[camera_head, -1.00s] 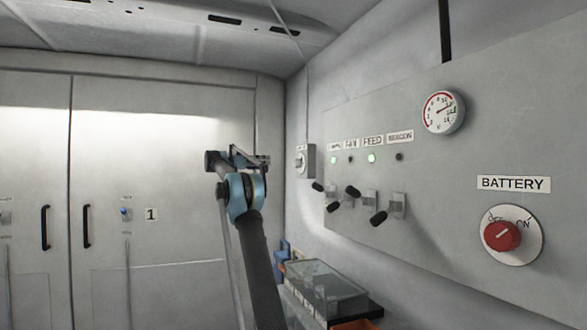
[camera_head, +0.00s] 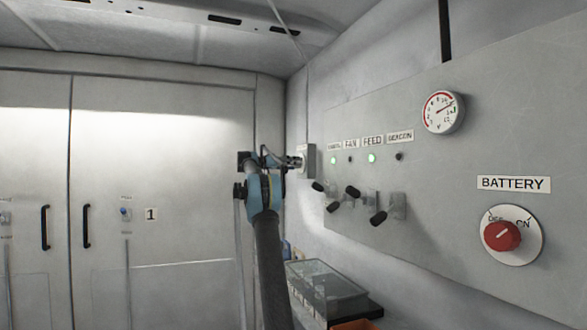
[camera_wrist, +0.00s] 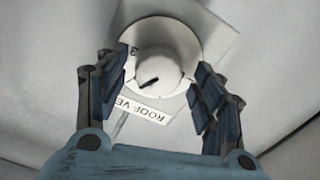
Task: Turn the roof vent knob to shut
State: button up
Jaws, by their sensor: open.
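The roof vent knob (camera_wrist: 158,62) is a round white knob with a dark pointer mark, on a pale dial plate in the wrist view. The mark points to the lower left in that picture. A label reading "ROOF VE" (camera_wrist: 143,111) is beside it, partly hidden. My gripper (camera_wrist: 163,78) is open, with one finger on each side of the knob; I cannot tell whether they touch it. In the head view my gripper (camera_head: 292,162) is at the small wall box (camera_head: 308,160) that bears the knob, and hides most of the knob.
To the right is a panel with several black-tipped levers (camera_head: 353,191), a gauge (camera_head: 443,112) and a red battery knob (camera_head: 501,236). A clear-lidded box (camera_head: 328,287) stands below. White cabinet doors (camera_head: 165,180) are on the left.

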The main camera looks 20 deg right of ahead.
jog(key=shift+d, duration=0.6)
jog(key=c, duration=1)
jog(key=shift+n, duration=0.3)
jog(key=shift+c, duration=0.2)
jog(key=n, duration=0.4)
jog(key=shift+w, duration=0.1)
jog(key=shift+a+f+n, duration=0.1)
jog(key=shift+f+n, duration=0.05)
jog(key=shift+n, duration=9.45)
